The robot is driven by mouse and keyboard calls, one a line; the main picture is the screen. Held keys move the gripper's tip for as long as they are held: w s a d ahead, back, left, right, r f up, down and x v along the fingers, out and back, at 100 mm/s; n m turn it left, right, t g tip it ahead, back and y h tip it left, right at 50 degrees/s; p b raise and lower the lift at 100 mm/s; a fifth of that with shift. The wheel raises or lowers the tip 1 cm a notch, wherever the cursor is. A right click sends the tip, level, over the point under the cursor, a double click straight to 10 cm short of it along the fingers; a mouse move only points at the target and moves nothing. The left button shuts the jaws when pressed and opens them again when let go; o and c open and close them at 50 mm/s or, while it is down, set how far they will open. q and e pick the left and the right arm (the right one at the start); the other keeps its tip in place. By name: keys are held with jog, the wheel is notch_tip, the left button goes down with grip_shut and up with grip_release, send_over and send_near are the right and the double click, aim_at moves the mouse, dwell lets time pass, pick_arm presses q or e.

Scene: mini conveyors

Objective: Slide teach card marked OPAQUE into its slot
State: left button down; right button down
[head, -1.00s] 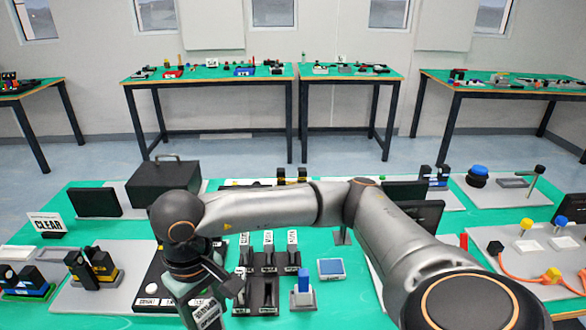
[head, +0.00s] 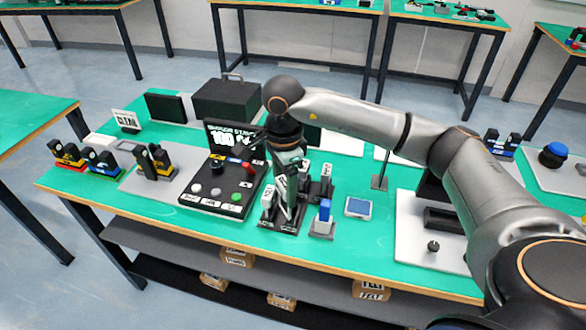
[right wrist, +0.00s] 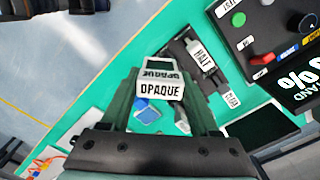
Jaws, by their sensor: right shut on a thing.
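My left gripper is not in view.
A control panel (head: 187,203) with knobs and a display stands left of the rack. A blue-topped block on a grey base (head: 322,222) and a blue square pad (head: 358,207) lie to the right. The table's front edge is close.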

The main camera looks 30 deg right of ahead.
jog(key=shift+w+d+m+p, duration=0.1)
jog(key=shift+w+d+m, duration=0.45)
jog(key=shift+m, duration=0.9)
jog(key=shift+w+d+m+p, duration=0.1)
jog(key=shift+w+d+m, duration=0.4)
jog(key=shift+m, duration=1)
jog(key=shift+w+d+m+p, duration=0.1)
jog(key=shift+w+d+m, duration=0.15)
jog(key=shift+d+m, duration=0.85)
jog(key=shift+a+m, duration=0.35)
jog(key=shift+f+b, duration=1.75)
jog(key=shift+f, duration=0.7)
jog(key=shift+f, duration=0.1)
jog(key=shift+f+b, duration=1.35)
jog(key=shift+f, duration=0.4)
jog(key=shift+f, duration=0.15)
